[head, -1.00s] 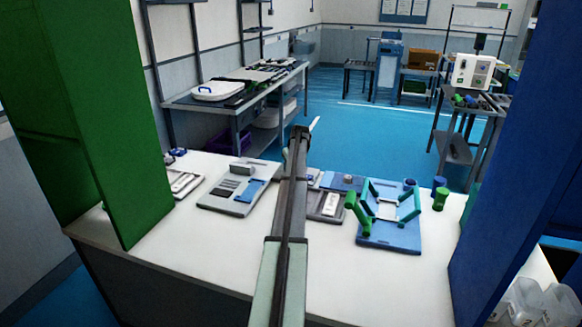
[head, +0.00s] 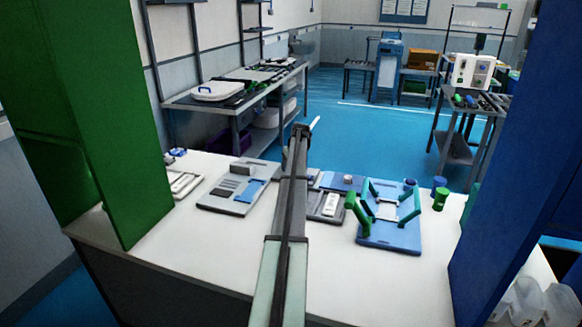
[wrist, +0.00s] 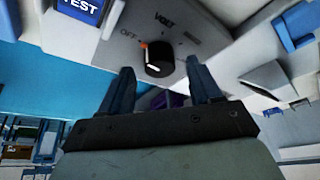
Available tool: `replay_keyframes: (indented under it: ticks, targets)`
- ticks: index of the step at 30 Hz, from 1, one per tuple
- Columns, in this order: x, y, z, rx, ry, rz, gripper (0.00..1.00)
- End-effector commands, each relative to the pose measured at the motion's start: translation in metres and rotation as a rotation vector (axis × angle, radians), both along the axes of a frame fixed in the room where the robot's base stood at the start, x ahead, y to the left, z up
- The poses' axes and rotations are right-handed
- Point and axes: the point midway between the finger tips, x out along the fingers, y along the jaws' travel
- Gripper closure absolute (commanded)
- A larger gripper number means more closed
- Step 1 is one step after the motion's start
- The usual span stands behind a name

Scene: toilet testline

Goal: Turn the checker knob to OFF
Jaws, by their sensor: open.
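The black checker knob (wrist: 159,58) sits on a grey panel in the wrist view, with the labels OFF, VOLT and a third, hard-to-read one around it. An orange mark shows at its upper left, beside OFF, and a white mark near its lower edge. I cannot tell for sure which setting it points to. My gripper (wrist: 160,68) is open, its dark fingers spread to the left and right of the knob's lower part. Contact with the knob is not clear. In the head view my arm covers the middle of the bench, and I cannot make out the knob there.
A blue TEST label (wrist: 80,10) is at the panel's upper left. In the head view, a grey board (head: 228,198) lies left of my arm and a blue fixture with green handles (head: 385,236) lies right. A green panel (head: 100,130) and a blue panel (head: 510,160) flank the white bench.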

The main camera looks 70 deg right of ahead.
Motion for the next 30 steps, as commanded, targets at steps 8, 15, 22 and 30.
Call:
replay_keyframes:
  ticks: [8, 15, 22, 30]
  targets:
    - [-0.014, 0.014, 0.046, -0.002, -0.001, 0.0, 0.37]
    - [-0.027, 0.026, 0.088, -0.001, 0.0, 0.0, 0.37]
    - [-0.033, 0.032, 0.111, 0.0, 0.0, 0.0, 0.37]
    - [-0.035, 0.034, 0.118, 0.0, 0.0, 0.0, 0.37]
